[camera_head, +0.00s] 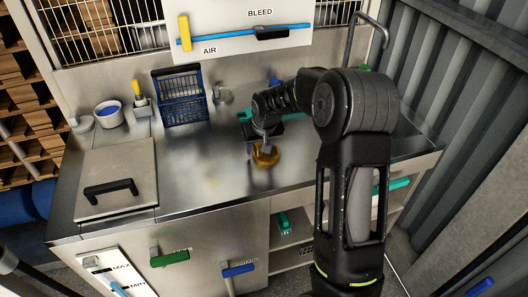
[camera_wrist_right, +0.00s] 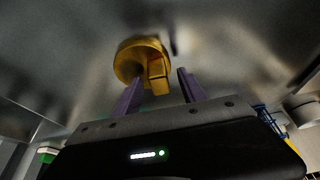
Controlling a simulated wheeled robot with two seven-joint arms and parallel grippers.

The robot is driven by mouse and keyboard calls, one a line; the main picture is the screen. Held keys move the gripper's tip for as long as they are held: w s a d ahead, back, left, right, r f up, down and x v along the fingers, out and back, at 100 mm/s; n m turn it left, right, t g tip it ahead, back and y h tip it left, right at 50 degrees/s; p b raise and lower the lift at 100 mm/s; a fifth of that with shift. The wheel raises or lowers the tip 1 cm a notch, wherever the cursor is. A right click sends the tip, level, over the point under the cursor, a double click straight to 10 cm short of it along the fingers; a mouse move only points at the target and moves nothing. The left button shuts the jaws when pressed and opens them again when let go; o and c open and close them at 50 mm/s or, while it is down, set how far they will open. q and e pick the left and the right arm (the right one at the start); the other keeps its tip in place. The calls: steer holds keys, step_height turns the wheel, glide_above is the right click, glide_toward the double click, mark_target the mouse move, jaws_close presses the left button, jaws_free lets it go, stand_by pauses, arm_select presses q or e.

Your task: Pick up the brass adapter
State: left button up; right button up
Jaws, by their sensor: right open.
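The brass adapter (camera_head: 266,157) is a gold-coloured round piece on the steel worktop (camera_head: 205,190), right of the middle. In the right wrist view the adapter (camera_wrist_right: 128,62) shows a round disc with a blocky part projecting toward my gripper. My right gripper (camera_head: 262,138) is just above and behind it in the head view, partly hidden by its own wrist. In the wrist view the open purple fingers of my right gripper (camera_wrist_right: 160,77) have their tips close to the blocky part. I cannot tell whether they touch it. My left gripper is not in view.
A blue basket (camera_head: 183,106), a white bowl with blue contents (camera_head: 109,115) and a yellow-handled item (camera_head: 138,95) stand at the back left. A lid with a black handle (camera_head: 117,165) is at the left. Teal items lie behind my right gripper. The front middle worktop is clear.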

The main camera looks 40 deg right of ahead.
steer(key=shift+c, duration=0.3)
jaws_close()
stand_by(0.3)
stand_by(0.3)
